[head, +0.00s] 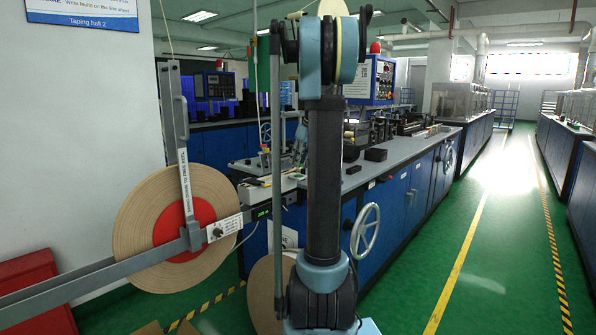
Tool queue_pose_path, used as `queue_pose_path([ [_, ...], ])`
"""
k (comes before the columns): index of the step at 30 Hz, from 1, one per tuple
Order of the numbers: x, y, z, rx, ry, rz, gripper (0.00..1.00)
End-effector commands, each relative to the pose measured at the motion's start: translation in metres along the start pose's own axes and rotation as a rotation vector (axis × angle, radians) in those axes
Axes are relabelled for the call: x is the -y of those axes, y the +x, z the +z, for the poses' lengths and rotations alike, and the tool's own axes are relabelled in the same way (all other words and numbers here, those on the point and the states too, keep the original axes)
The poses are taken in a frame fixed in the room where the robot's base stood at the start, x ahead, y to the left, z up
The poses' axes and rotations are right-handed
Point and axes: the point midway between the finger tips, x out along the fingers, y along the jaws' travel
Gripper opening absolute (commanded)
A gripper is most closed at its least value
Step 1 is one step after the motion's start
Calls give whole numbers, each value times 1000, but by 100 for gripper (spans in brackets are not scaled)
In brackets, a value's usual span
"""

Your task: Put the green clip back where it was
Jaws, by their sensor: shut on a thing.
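I cannot make out the green clip for certain either. The payoff holds a large tan tape reel (150,232) with a red centre (184,230) at the left. A grey upright bar (181,130) with lettering crosses the reel, and a white label with a black knob (217,231) sits beside the red centre.
A blue machine bench (405,190) with a grey top runs back to the right, a handwheel (365,230) on its front. A red box (38,290) stands at the lower left. The green aisle floor (500,240) at the right is clear.

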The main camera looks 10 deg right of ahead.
Motion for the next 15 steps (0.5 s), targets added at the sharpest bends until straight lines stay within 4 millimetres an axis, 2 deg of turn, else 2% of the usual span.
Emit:
queue_pose_path([
  [9,0,34,14,0,0,0,0],
  [15,0,36,15,0,0,0,0],
])
